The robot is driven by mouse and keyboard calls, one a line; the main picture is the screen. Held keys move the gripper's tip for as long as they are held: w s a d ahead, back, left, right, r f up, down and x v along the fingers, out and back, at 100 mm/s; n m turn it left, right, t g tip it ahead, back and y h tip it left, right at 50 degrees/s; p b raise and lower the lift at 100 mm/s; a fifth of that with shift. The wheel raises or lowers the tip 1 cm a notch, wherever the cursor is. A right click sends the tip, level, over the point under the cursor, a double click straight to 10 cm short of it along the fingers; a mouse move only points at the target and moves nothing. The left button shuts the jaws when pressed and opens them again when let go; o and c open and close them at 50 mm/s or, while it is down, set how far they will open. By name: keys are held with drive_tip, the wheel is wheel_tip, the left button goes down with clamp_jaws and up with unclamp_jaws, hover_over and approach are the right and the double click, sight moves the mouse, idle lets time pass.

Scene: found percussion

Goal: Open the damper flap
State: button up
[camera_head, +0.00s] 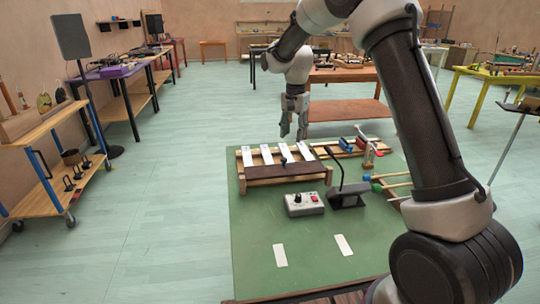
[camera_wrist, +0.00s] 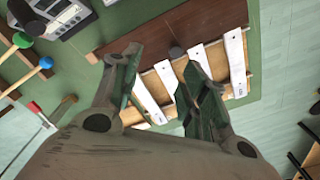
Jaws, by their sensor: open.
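The damper flap looks to be the dark brown board (camera_head: 270,172) lying across the near ends of several white bars (camera_head: 267,154) on a wooden frame. A dark round knob (camera_head: 284,161) stands at its far edge. In the wrist view the brown board (camera_wrist: 150,28) runs across the top, and the knob (camera_wrist: 176,52) shows between and just beyond the fingertips. My gripper (camera_head: 292,134) points down, apart from the flap, near the frame's far side in the head view. In the wrist view my gripper (camera_wrist: 160,68) is open and empty. The fingers hide parts of the white bars.
On the green tabletop (camera_head: 255,225), a grey control box (camera_head: 304,204) and a black stand with an upright arm (camera_head: 348,195) sit close in front of the frame. Mallets (camera_head: 392,186) lie to the right. The tabletop's front left is mostly clear.

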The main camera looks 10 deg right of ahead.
sight(284, 158)
drive_tip(key=shift+m, duration=0.3)
drive_tip(key=w+a+f, duration=0.2)
drive_tip(key=f, duration=0.1)
drive_tip(key=shift+a, duration=0.15)
wheel_tip(284, 158, down, 8)
drive_tip(key=shift+a+r, duration=0.1)
clamp_jaws()
